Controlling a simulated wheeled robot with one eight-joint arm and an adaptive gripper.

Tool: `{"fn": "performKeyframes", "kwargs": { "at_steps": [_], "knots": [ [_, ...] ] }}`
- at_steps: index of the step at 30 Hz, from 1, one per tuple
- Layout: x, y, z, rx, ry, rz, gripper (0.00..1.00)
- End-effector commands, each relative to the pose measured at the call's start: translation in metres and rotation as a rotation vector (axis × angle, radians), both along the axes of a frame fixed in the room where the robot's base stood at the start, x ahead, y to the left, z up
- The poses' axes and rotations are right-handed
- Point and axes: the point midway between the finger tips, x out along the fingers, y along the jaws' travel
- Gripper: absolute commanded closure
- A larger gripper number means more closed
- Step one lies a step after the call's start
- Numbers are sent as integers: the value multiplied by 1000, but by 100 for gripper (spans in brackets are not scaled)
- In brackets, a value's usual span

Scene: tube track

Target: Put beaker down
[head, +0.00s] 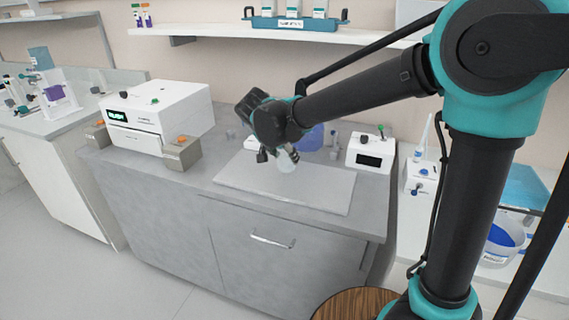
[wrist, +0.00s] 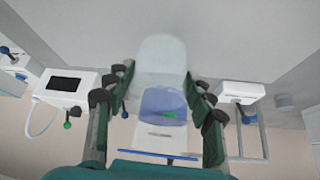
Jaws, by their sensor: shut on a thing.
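A clear, pale beaker (head: 286,161) is held at the end of my arm, over the light grey mat (head: 245,181) on the grey bench. My gripper (head: 281,153) is shut on the beaker. In the wrist view, my gripper's dark fingers (wrist: 160,82) stand on both sides of the translucent beaker (wrist: 161,52). I cannot tell whether the beaker's base touches the mat. The arm's end hides part of the beaker's top.
A white machine with a green display (head: 160,115) stands on the bench at the left. A small white device with a dark screen (head: 370,152) stands at the right. A blue-purple object (head: 312,138) is behind the gripper. The mat's front and right are clear.

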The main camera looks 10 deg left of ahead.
Motion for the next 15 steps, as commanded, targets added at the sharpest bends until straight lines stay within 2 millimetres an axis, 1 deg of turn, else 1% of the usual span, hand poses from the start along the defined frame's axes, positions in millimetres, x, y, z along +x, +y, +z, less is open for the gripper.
{"fn": "performKeyframes", "kwargs": {
  "at_steps": [3, 6, 15],
  "knots": [
    [1, 1, -17, 0, 0, 0, 76],
    [0, 0, -26, 0, 0, 0, 76],
    [0, 0, -29, 0, 0, 0, 76]
  ]
}}
